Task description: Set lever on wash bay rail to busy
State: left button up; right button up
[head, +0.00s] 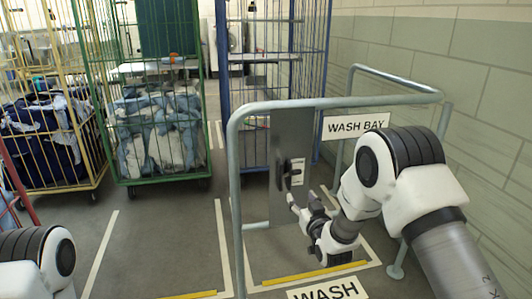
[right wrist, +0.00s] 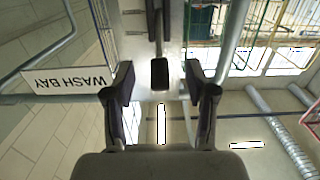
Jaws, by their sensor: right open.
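The wash bay rail (head: 236,170) is a grey tube frame in the middle of the head view. A grey upright plate (head: 291,130) on it carries a small black lever (head: 285,173) beside a pale label (head: 297,172), whose marks are too small to read. My right gripper (head: 303,199) is open, just below and in front of the lever. In the right wrist view, which appears upside down, the lever's dark knob (right wrist: 159,73) shows between the spread fingers, with gaps on both sides. My left gripper is out of view.
A WASH BAY sign (head: 355,124) hangs on the rail, right of the plate. A green cage trolley (head: 115,100) holding pale blue cloth, a yellow one (head: 68,150) and a blue one (head: 222,60) stand behind. A brick wall (head: 480,90) closes the right side.

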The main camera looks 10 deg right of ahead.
aim_at(295, 172)
jog(key=shift+t, duration=0.3)
notch_tip(295, 172, up, 5)
jog(key=shift+w+r, duration=0.1)
jog(key=shift+r, duration=0.1)
jog(key=shift+w+d, duration=0.1)
jog(key=shift+w, duration=0.3)
jog(key=w, duration=0.5)
jog(key=shift+w+f, duration=0.25)
jog(key=shift+f, duration=0.15)
jog(key=shift+w+r, duration=0.1)
jog(key=shift+w, duration=0.5)
grip_shut()
